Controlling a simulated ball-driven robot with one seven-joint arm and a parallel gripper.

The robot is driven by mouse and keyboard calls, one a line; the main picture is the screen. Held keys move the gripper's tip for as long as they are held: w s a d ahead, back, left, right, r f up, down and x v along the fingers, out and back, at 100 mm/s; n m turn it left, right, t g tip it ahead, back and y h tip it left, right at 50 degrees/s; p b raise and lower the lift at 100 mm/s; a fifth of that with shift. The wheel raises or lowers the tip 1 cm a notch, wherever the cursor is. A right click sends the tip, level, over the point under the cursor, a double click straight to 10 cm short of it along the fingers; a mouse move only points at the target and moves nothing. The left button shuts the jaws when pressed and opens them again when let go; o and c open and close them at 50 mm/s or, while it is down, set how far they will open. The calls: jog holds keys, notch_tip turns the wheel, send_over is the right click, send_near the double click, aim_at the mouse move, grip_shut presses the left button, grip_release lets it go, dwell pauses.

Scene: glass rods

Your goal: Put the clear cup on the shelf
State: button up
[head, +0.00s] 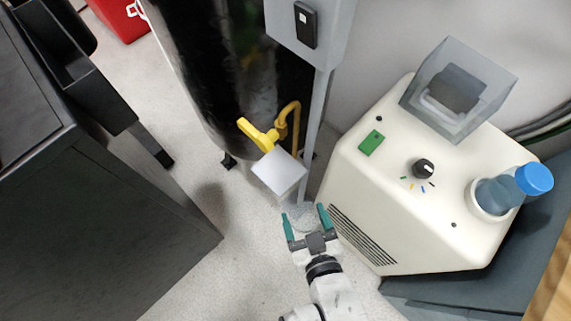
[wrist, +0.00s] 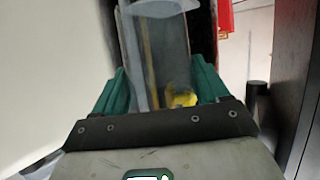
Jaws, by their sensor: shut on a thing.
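My gripper (head: 305,217) has two green fingers and is in the lower middle of the head view. It is shut on the clear cup (head: 303,212), which is see-through and hard to make out there. In the wrist view the clear cup (wrist: 155,50) stands out between the green fingers (wrist: 158,90), with its pale rim toward the top. A pale square plate (head: 278,172) is just beyond the gripper in the head view. I cannot tell which surface is the shelf.
A cream machine (head: 365,200) with a knob, a clear box (head: 460,90) and a blue-capped bottle (head: 515,188) is at right. A black tank (head: 215,70) with a yellow valve (head: 259,134) and a grey post (head: 319,120) are ahead. A dark cabinet (head: 100,225) is left; floor between is clear.

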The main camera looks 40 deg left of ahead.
jog(key=shift+w+a+r+b+x, duration=0.2)
jog(key=shift+r+b+x, duration=0.5)
jog(key=shift+x, duration=2.35)
jog(key=shift+s+a+r+b+x, duration=0.1)
jog(key=shift+a+r+b+x, duration=0.6)
jog(key=shift+x, duration=2.3)
jog(key=shift+w+d+r+b+x, duration=0.25)
jog(key=shift+b+x, duration=0.9)
jog(key=shift+x, duration=1.9)
jog(key=shift+s, duration=0.1)
jog(key=o, duration=0.9)
jog(key=shift+f, duration=0.1)
jog(key=shift+c, duration=0.2)
jog(key=p+v, duration=0.3)
jog(key=v, duration=0.9)
jog(key=shift+p, duration=0.35)
